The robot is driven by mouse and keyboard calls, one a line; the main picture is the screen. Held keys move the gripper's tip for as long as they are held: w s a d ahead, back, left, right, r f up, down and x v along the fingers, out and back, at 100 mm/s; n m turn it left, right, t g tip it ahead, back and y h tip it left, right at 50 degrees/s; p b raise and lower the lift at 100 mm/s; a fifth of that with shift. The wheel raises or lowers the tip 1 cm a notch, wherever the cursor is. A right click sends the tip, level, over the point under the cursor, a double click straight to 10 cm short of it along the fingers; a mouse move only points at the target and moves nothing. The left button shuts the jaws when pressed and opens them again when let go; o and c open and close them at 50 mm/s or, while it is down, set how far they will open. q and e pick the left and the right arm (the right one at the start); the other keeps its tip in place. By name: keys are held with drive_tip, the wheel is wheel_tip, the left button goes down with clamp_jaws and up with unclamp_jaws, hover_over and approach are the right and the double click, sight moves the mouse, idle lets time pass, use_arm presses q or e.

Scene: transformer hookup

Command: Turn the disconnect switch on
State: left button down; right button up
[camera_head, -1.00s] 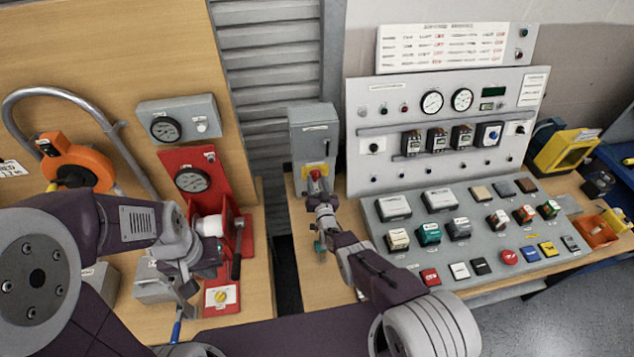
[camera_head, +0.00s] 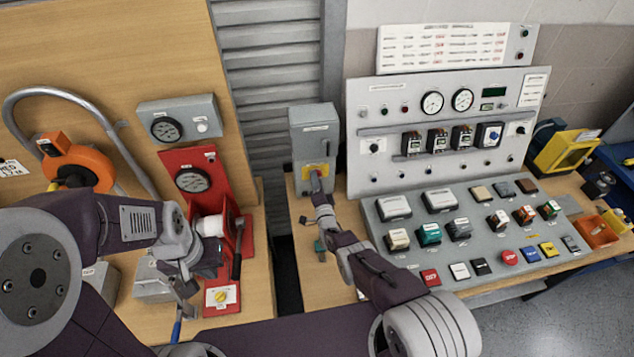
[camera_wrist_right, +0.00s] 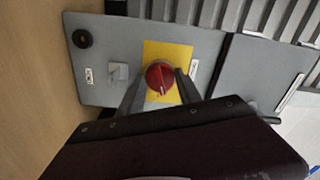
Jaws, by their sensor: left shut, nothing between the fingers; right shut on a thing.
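The disconnect switch is a grey box (camera_head: 314,133) at the back of the right table, left of the control panel. Its red rotary knob (camera_wrist_right: 160,77) sits on a yellow plate (camera_wrist_right: 182,54) on the box front. My right gripper (camera_wrist_right: 158,85) is shut on the red knob, one finger on each side of it in the right wrist view. In the head view the right gripper (camera_head: 318,186) largely covers the knob. My left gripper (camera_head: 187,300) is shut and empty over the left table, near a blue-handled tool (camera_head: 177,331).
The large control panel (camera_head: 440,130) and a sloped console (camera_head: 385,182) with several buttons stand right of the switch box. A red gauge stand (camera_head: 196,158) and an orange reel (camera_head: 72,162) are on the left. A gap separates the tables.

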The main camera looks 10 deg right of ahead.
drive_tip(key=shift+r+m, duration=0.1)
drive_tip(key=shift+m, duration=1.8)
drive_tip(key=o, duration=1.4)
drive_tip(key=shift+c, duration=0.2)
